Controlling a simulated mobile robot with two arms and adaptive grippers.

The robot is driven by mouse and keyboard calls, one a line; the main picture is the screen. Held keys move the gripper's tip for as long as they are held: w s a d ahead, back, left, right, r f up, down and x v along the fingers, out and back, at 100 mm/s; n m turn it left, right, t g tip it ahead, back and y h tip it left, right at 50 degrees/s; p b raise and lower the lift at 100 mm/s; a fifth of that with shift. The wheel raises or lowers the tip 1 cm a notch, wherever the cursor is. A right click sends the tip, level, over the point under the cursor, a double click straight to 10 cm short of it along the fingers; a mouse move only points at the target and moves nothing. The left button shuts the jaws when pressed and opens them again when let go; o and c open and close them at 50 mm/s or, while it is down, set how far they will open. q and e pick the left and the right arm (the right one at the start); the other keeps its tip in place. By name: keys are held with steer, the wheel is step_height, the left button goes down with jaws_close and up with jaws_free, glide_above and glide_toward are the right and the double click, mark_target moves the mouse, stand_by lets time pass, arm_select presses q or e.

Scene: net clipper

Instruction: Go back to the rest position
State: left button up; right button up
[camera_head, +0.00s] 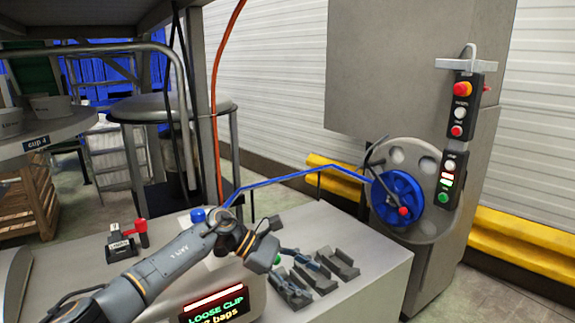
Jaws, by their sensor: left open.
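My left arm reaches in from the lower left over the grey table (376,262). My left gripper (273,246) is open above the table, with no object visible between its fingers. It is left of and above the grey slotted holders (338,262), and I cannot tell whether it touches anything. A blue reel (396,198) with a red knob is mounted on a grey disc (424,172) to the right, well apart from the gripper. My right gripper is not in view.
A blue strand (290,178) runs from the reel to near my left wrist. A control panel (461,130) with coloured buttons stands at the right. A small red-handled device (125,240) and a LOOSE CLIP sign (215,305) are near the arm. Yellow barriers (525,240) line the wall.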

arm_select(q)
steer(key=s+d+r+n+t+h, duration=0.1)
steer(key=s+d+n+t+h, duration=0.15)
steer(key=d+n+h, duration=0.45)
steer(key=s+a+f+n+t+y, duration=0.1)
steer(key=a+f+n+t+y, duration=0.3)
steer(key=n, duration=0.8)
steer(key=a+f+n+t+y, duration=0.1)
steer(key=a+n+t+y, duration=0.5)
steer(key=n, duration=0.5)
steer(key=s+a+f+n+t+y, duration=0.1)
steer(key=a+f+n+t+y, duration=0.4)
steer(key=n, duration=0.7)
steer(key=s+a+f+n+g+y, duration=0.3)
steer(key=s+a+f+n+g, duration=0.2)
steer(key=s+a+f+n, duration=0.5)
steer(key=s+a+f+n+g, duration=0.1)
steer(key=s+a+n+g, duration=0.25)
steer(key=s, duration=0.75)
steer(key=s+a+f+n+g, duration=0.2)
steer(key=s+a+g, duration=0.15)
steer(key=s, duration=0.65)
step_height(320, 180, down, 24)
steer(key=s+g+p, duration=0.2)
steer(key=s+a+f, duration=0.2)
steer(key=s+f, duration=1.3)
steer(key=s, duration=0.2)
steer(key=shift+f+m+g+y+p, duration=0.15)
steer(key=shift+m+g+y+p, duration=0.2)
steer(key=shift+g, duration=0.1)
